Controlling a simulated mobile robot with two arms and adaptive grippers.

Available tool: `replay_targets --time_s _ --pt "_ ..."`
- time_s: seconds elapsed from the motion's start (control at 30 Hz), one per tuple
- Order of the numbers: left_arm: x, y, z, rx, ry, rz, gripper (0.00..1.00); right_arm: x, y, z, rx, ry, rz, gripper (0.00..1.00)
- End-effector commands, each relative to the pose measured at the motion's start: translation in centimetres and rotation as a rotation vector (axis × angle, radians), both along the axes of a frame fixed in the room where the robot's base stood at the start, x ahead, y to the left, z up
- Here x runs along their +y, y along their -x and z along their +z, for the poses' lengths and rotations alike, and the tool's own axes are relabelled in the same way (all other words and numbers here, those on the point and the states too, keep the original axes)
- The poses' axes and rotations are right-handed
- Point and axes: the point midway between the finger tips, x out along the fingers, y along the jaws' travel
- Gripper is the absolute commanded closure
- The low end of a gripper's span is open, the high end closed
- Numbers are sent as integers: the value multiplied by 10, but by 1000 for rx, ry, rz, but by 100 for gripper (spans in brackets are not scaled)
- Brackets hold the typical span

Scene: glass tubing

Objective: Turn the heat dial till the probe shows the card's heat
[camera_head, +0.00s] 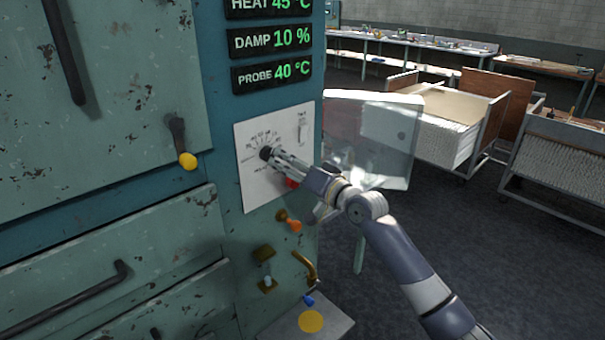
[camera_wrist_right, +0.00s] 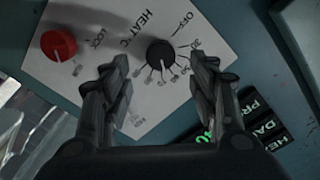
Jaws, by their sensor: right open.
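The heat dial is a black knob (camera_head: 266,153) on a white panel (camera_head: 250,190) with a printed scale. It shows in the right wrist view (camera_wrist_right: 160,53) just beyond and between the fingertips, with "OFF" and numbers around it. My right gripper (camera_head: 278,159) is open at the dial; in the right wrist view its two fingers (camera_wrist_right: 160,75) stand apart on either side. I cannot tell whether they touch the knob. The probe display (camera_head: 273,73) reads 40 °C. The heat display (camera_head: 270,6) reads 45 °C, its top cut off. I see no card. My left gripper is not in view.
A red knob (camera_wrist_right: 58,44) marked LOCK sits on the same panel. The damp display (camera_head: 270,39) reads 10 %. An orange-tipped lever (camera_head: 293,225) and brass fittings lie below the panel. A clear pane (camera_head: 372,140) stands to the right. Carts (camera_head: 445,140) stand farther back.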

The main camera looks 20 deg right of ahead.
Motion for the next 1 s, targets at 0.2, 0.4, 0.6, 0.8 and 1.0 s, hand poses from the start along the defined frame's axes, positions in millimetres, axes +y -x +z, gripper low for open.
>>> replay_targets --time_s 0.2,0.4,0.6,0.8,1.0 --pt "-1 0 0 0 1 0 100 -14 36 -1 2 2 -1 46" --pt "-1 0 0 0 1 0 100 -18 50 -1 1 -1 1 46" --pt "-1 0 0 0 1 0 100 -19 52 0 0 -1 0 46" --pt "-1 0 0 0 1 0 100 -19 52 0 0 -1 0 46" --pt "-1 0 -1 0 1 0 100 -21 50 -11 13 5 -9 46"
